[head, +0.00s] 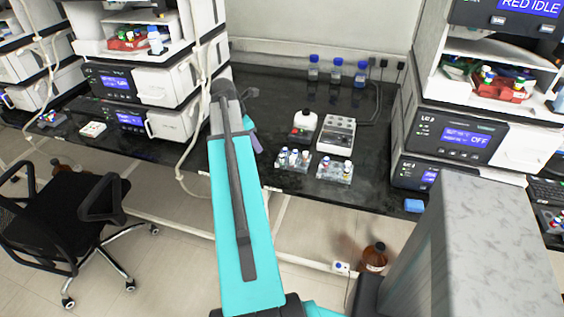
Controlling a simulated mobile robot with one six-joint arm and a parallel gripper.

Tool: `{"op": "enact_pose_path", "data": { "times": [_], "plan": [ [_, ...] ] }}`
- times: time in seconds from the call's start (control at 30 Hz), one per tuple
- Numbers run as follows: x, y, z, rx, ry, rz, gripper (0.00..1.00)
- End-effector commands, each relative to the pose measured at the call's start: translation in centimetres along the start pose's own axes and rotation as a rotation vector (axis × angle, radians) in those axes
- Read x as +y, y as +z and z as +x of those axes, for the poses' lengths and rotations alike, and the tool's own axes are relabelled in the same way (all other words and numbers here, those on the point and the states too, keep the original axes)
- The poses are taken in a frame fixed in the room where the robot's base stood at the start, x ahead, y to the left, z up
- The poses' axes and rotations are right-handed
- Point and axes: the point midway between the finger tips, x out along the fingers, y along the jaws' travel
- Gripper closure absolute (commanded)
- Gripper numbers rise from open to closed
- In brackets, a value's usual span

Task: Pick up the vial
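Several small vials with coloured caps stand in two clear racks on the black bench. The left rack's vials (294,157) have mostly white and blue caps. The right rack's vials (326,162) include red, blue and white caps. Which vial the task means cannot be told. My turquoise arm rises left of the racks and hides part of the bench. Small turquoise and purple parts show beside its upper end, apart from the racks. My gripper's fingertips are hidden behind the arm, so its opening and any hold do not show.
Blue-capped bottles (337,70) stand by the back wall. Instrument stacks (455,140) flank the bench. A brown bottle (374,257) is on the floor; a chair (75,212) is at left.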

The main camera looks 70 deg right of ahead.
Motion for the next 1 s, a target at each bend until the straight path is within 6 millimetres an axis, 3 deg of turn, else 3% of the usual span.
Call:
{"op": "enact_pose_path", "data": {
  "times": [0.03, 0.1, 0.27, 0.73, 1.0],
  "plan": [
    [-0.2, 1.9, -0.6, -0.011, 0.002, -0.006, 0.74],
    [-0.6, 3.7, -1.3, -0.021, 0.002, -0.022, 0.74],
    [-1.0, 5.8, -2.0, -0.034, 0.002, -0.041, 0.74],
    [-1.1, 6.0, -1.9, -0.035, 0.001, -0.044, 0.74],
    [-1.2, 6.1, 0.4, -0.034, -0.001, -0.043, 0.74]
  ]
}}
